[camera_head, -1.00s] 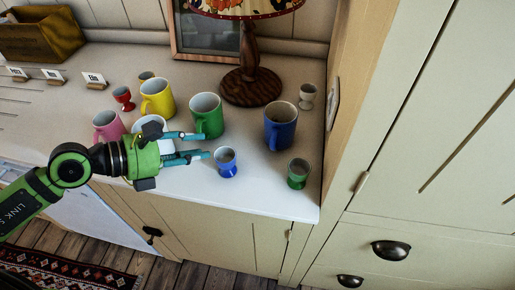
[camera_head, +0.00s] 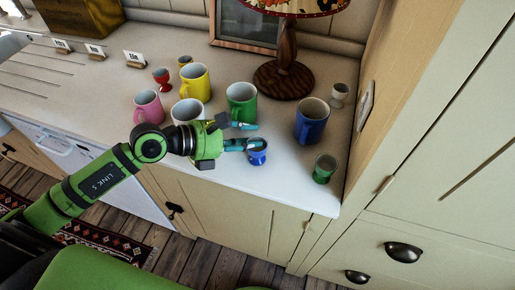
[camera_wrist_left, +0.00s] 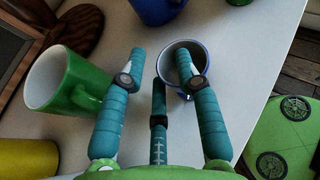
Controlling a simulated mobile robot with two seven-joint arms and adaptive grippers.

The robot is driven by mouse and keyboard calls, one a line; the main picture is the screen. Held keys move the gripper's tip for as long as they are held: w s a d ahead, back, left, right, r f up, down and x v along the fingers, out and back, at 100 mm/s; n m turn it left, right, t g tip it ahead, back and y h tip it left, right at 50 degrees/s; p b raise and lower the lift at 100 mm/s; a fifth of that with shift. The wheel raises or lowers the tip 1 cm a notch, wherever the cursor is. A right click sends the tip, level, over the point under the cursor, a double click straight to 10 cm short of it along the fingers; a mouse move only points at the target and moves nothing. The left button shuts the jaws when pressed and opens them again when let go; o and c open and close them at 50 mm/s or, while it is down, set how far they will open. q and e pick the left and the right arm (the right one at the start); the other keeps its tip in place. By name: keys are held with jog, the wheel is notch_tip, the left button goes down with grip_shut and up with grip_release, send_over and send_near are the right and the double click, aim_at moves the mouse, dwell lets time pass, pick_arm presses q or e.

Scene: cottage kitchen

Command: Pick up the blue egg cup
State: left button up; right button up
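The blue egg cup (camera_head: 259,159) stands upright near the front edge of the pale counter. My left gripper (camera_head: 257,135) reaches it from the left and partly covers it in the head view. In the left wrist view, the fingers of my left gripper (camera_wrist_left: 162,70) are spread apart with nothing between them. The right-hand fingertip overlaps the mouth of the blue egg cup (camera_wrist_left: 171,61); I cannot tell whether it dips inside, touches or hovers above. My right gripper is in neither view.
A green mug (camera_head: 241,105) stands close behind the gripper and a white mug (camera_head: 186,109) beside it. A blue mug (camera_head: 312,122) and a green egg cup (camera_head: 324,168) stand to the right. A lamp (camera_head: 284,84) is behind. Bare counter lies around the green egg cup.

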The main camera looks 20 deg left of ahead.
pick_arm(q)
grip_shut()
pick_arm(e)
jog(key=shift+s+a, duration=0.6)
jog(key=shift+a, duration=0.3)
pick_arm(q)
jog(key=shift+r, duration=0.1)
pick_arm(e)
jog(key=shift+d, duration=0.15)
